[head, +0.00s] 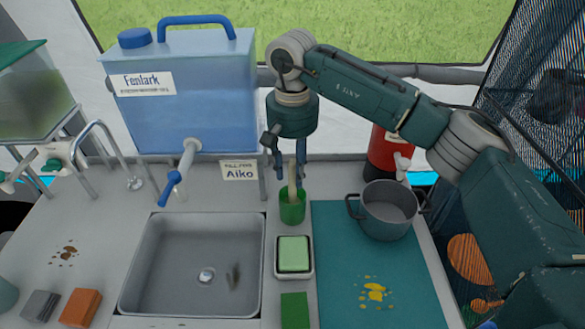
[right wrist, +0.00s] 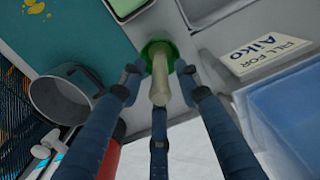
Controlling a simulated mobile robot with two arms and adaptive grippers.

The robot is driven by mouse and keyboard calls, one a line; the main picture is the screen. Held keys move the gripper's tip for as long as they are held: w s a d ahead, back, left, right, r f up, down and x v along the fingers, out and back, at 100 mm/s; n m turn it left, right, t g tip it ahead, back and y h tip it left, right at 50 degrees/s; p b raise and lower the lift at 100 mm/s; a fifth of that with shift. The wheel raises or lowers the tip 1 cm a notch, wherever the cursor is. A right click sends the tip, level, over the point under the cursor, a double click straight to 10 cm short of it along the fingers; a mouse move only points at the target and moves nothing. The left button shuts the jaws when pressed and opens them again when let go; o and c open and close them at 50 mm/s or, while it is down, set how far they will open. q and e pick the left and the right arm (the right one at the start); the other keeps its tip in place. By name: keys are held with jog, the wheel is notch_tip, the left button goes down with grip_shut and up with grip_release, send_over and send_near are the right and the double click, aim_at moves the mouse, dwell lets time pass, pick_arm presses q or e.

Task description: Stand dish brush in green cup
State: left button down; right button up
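The green cup (head: 292,208) stands on the narrow counter strip right of the sink. The pale beige dish brush (head: 292,185) stands in it, nearly upright; its lower end is hidden inside the cup. In the right wrist view the brush (right wrist: 160,82) rises from the cup (right wrist: 150,50) between my fingers. My right gripper (head: 286,172) points down just above the cup. Its fingers are open around the brush, with gaps visible on both sides in the right wrist view (right wrist: 158,75). My left gripper is not in view.
The sink (head: 190,262) lies left of the cup. A soap dish with a green block (head: 293,254) is in front. A pot (head: 388,210) stands on the teal mat (head: 335,270) to the right. The blue water tank (head: 205,90) and Aiko sign (head: 240,170) are behind left.

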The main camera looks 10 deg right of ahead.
notch_tip(320, 180, up, 12)
dwell(0.7)
dwell(0.6)
